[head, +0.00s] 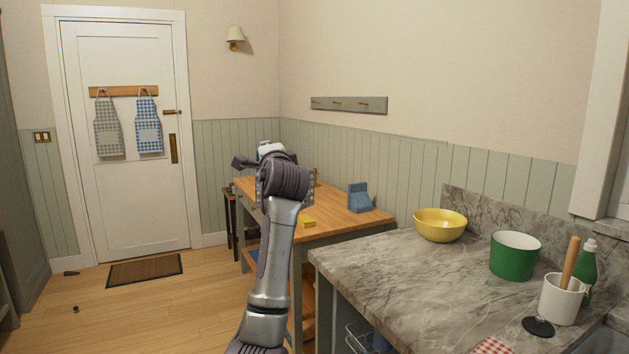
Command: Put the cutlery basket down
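I cannot make out a cutlery basket in the head view. One arm of mine, which I take to be the left, rises from the bottom, left of the middle. Its upper end stands in front of the wooden table (345,222). The gripper at that end is mostly hidden behind the wrist links, so its fingers and anything in them cannot be told. My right gripper is not in view.
A marble counter (385,275) holds a yellow bowl (440,226), a green pot (514,258) and a white crock (562,300). A blue stand (359,198) and a small yellow item (307,222) are on the table. Wirework (357,340) shows below the counter. Floor at left is mostly clear.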

